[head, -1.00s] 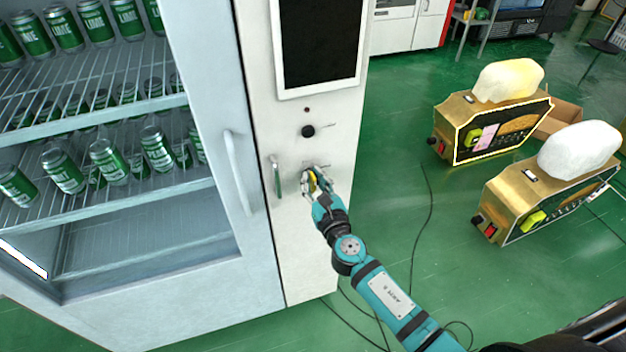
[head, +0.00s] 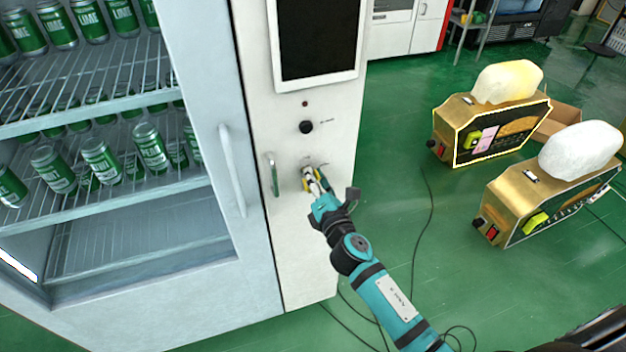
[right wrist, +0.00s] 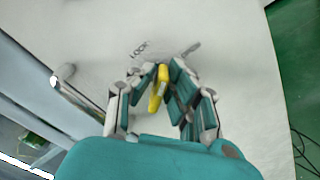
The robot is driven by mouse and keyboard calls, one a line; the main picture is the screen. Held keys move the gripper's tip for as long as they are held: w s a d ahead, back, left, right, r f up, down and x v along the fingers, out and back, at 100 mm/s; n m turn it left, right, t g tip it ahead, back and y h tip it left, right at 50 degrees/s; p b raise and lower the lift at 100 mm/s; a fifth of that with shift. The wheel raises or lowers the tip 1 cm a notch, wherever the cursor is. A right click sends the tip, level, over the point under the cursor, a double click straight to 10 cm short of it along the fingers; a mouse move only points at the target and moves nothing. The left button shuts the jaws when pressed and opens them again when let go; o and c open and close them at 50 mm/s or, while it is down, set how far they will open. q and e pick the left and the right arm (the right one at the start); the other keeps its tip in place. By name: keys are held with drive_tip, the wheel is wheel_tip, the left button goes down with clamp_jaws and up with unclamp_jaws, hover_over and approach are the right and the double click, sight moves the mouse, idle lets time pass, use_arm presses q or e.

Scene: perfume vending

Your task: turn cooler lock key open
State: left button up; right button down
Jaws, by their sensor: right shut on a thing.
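The yellow lock key (head: 309,181) sits at the white front panel of the cooler, below a round black knob. It also shows in the right wrist view (right wrist: 158,88), upright and slightly tilted. My right gripper (head: 312,178) is at the panel, its fingers closed around the yellow key; in the right wrist view the gripper (right wrist: 160,85) has a finger on each side of it. The lock behind the key is mostly hidden by the fingers. My left gripper is not in view.
The cooler's glass door with its white handle (head: 232,170) is left of the panel, with green cans on shelves behind it. A green-and-metal handle (head: 272,174) is close left of the key. Two gold machines (head: 488,128) stand on the green floor at right.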

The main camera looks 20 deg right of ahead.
drive_tip(key=m, duration=0.3)
drive_tip(key=shift+d+f+m+b, duration=0.1)
drive_tip(key=shift+f+m+b, duration=0.1)
drive_tip(key=shift+m+b, duration=0.2)
drive_tip(key=shift+m, duration=1.7)
drive_tip(key=c, duration=1.4)
unclamp_jaws()
drive_tip(key=shift+s, duration=0.1)
drive_tip(key=s, duration=1.2)
drive_tip(key=shift+d, duration=0.2)
drive_tip(key=shift+w, duration=0.1)
